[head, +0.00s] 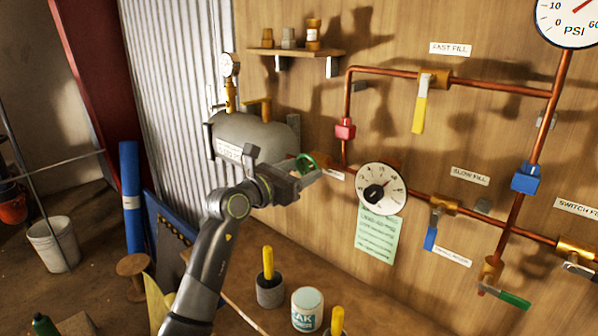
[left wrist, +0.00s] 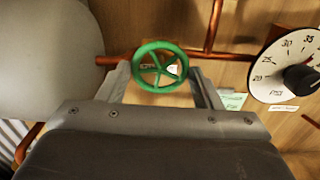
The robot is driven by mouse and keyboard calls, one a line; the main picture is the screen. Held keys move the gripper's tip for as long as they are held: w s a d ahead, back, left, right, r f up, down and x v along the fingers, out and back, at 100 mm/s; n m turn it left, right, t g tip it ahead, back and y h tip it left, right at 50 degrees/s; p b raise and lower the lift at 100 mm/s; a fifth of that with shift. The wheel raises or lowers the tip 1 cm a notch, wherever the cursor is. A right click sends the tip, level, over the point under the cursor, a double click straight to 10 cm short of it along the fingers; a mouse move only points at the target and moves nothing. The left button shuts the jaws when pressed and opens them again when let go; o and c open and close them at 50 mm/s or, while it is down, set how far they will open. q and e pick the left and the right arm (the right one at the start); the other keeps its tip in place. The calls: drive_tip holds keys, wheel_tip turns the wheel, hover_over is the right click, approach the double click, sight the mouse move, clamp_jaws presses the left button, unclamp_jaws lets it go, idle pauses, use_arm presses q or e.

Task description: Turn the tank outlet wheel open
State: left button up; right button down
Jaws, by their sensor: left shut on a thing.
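The tank outlet wheel is a green spoked handwheel (left wrist: 160,67) on a copper pipe beside the grey tank (left wrist: 55,50). In the head view the wheel (head: 306,162) shows partly behind my left gripper (head: 308,176). In the left wrist view my left gripper's fingers (left wrist: 160,85) stand on either side of the wheel's lower part, shut on it. The tank (head: 250,137) is behind my left arm in the head view. My right gripper is not in view.
A round dial (head: 381,189) and a green note (head: 377,235) are right of the wheel. Copper pipes carry a yellow-handled valve (head: 419,110) and a blue-handled valve (head: 431,238). Cups and a white tin (head: 307,309) stand below. A small shelf (head: 297,57) is above the tank.

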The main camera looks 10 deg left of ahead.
use_arm(q)
drive_tip(key=shift+r+n+p, duration=0.15)
drive_tip(key=shift+n+p, duration=0.45)
drive_tip(key=shift+p, duration=0.3)
drive_tip(key=n+p, duration=1)
drive_tip(key=p, duration=0.4)
drive_tip(key=shift+r+p, duration=0.15)
drive_tip(key=shift+p, duration=0.15)
drive_tip(key=shift+n+p, duration=0.6)
drive_tip(key=shift+n, duration=0.5)
drive_tip(key=shift+f+n, duration=0.2)
drive_tip(key=shift+n, duration=0.7)
drive_tip(key=shift+d+n, duration=0.1)
drive_tip(key=shift+n, duration=0.8)
drive_tip(key=n, duration=1.1)
drive_tip(key=shift+n, duration=0.4)
drive_tip(key=n, duration=0.5)
drive_tip(key=shift+n, duration=0.3)
